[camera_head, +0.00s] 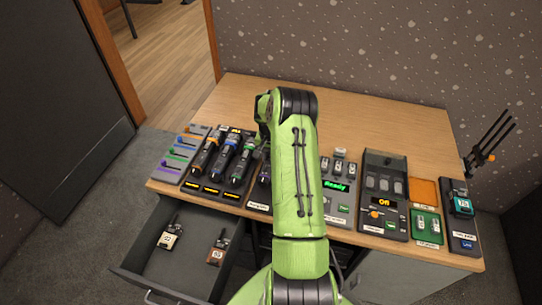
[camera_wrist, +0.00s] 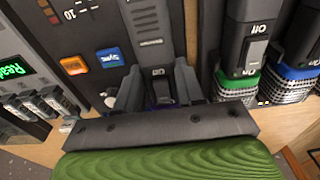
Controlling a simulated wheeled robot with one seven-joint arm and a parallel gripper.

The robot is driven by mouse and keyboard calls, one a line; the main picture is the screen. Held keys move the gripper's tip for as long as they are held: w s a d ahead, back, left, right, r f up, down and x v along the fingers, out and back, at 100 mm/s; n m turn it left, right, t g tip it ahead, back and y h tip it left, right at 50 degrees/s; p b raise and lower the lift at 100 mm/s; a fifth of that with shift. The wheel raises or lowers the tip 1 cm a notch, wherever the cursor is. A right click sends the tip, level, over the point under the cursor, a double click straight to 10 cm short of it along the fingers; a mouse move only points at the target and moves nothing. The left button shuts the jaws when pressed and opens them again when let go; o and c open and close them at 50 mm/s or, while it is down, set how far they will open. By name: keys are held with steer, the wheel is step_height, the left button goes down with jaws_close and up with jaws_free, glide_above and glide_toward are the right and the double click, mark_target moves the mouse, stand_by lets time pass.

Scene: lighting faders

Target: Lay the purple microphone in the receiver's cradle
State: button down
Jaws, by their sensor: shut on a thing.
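The purple microphone (camera_wrist: 161,88) is between my gripper's jaws. In the wrist view, its dark body and switch show, with a little purple at the near end. My gripper (camera_wrist: 158,74) is shut on it. The receiver (camera_wrist: 85,30), a dark unit with an orange button and a blue Sync button, lies directly under and beside the jaws. The microphone is in line with the receiver's long grey recess, but I cannot tell whether it rests in the cradle. In the head view my arm hides most of the receiver (camera_head: 257,198) and the gripper.
Microphones with orange, blue and green bands (camera_head: 224,158) stand in a charger left of the receiver. A fader panel (camera_head: 182,153) is further left. A Ready unit (camera_head: 338,187) and an Off unit (camera_head: 384,196) are right. The drawer (camera_head: 185,262) is open. The desk's back is clear.

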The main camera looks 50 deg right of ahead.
steer(key=shift+f, duration=0.2)
steer(key=c, duration=0.6)
jaws_free()
steer(key=shift+c, duration=0.3)
steer(key=c, duration=0.4)
steer(key=shift+o, duration=0.2)
steer(key=shift+r+p, duration=1.55)
steer(key=shift+r, duration=1.55)
